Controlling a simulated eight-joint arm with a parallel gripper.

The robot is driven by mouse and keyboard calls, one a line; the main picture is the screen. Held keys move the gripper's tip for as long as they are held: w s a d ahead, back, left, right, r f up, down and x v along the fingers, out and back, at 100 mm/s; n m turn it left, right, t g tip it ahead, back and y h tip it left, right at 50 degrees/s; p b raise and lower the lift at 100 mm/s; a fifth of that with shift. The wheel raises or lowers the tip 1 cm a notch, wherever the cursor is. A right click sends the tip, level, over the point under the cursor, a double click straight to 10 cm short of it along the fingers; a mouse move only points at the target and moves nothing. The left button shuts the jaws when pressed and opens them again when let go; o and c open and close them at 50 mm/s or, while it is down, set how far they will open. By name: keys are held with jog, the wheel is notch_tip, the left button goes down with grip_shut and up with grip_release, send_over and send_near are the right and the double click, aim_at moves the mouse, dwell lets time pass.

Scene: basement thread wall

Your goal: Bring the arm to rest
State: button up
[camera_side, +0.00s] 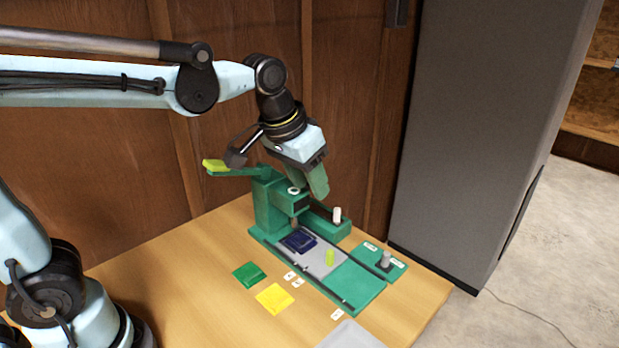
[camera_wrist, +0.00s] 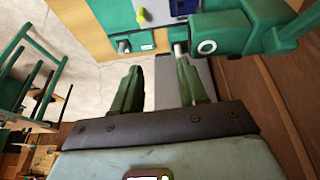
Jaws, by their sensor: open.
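My gripper (camera_side: 316,183) hangs in the air in the side view, close to the upper part of a green press-like machine (camera_side: 268,206). In the wrist view its two green fingers stand apart, with nothing held between their tips (camera_wrist: 158,74). From the side the fingers overlap, and I cannot tell whether they touch the machine. In the wrist view the machine (camera_wrist: 245,30) lies beyond the fingers, toward the upper right.
The machine's lever has a yellow-green grip (camera_side: 214,165). A dark blue piece (camera_side: 298,240) lies on its bed. A green square (camera_side: 249,274) and a yellow square (camera_side: 274,298) lie on the table. A grey cabinet (camera_side: 480,130) stands right; a wooden wall is behind.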

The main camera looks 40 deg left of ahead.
jog(key=s+a+f+t, duration=0.3)
jog(key=s+a+f, duration=0.1)
jog(key=s, duration=0.4)
jog(key=shift+s+a+f+y, duration=0.3)
jog(key=shift+s+a, duration=0.1)
jog(key=shift+a, duration=0.25)
